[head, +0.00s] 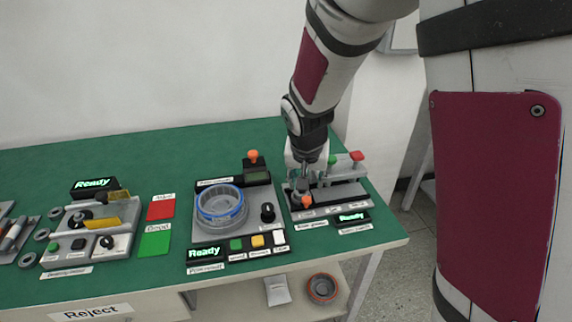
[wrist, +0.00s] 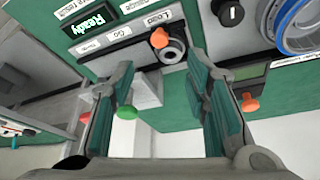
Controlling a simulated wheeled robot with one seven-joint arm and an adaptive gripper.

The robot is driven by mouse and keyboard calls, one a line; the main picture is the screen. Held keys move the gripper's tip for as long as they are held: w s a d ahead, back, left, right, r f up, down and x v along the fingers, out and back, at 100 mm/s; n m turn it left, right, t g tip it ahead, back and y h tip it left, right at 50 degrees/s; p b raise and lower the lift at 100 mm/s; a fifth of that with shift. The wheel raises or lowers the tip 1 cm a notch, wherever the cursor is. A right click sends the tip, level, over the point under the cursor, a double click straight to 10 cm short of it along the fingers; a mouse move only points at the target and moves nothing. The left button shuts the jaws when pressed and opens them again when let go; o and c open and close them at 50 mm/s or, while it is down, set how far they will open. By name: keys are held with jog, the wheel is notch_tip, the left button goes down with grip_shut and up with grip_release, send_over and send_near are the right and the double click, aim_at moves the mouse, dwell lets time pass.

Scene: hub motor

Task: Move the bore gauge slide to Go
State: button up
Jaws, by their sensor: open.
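The bore gauge (head: 335,193) is a grey and black fixture at the right end of the green table. Its slide, with an orange knob (head: 306,201), is at the fixture's left end in the head view. In the wrist view the slide's orange knob (wrist: 159,38) sits on a grey round part, near the right end of a label row; the Go label (wrist: 118,34) is left of it. My gripper (wrist: 163,75) is open and empty. Its two fingers straddle the knob's line of view; I cannot tell any contact. In the head view my gripper (head: 305,172) hangs over the fixture's left part.
A green knob (head: 332,160) and a red knob (head: 357,156) stand behind the slide. A fixture with a blue-rimmed ring (head: 221,205) and an orange knob (head: 253,155) stands left. Ready displays are lit. Free green table (head: 130,150) lies behind the fixtures.

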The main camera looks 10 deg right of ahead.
aim_at(307, 199)
jog(key=b+x, duration=0.2)
jog(key=x, duration=0.8)
jog(key=shift+w+f, duration=0.1)
jog(key=shift+f, duration=0.3)
jog(key=shift+d, duration=0.15)
grip_shut()
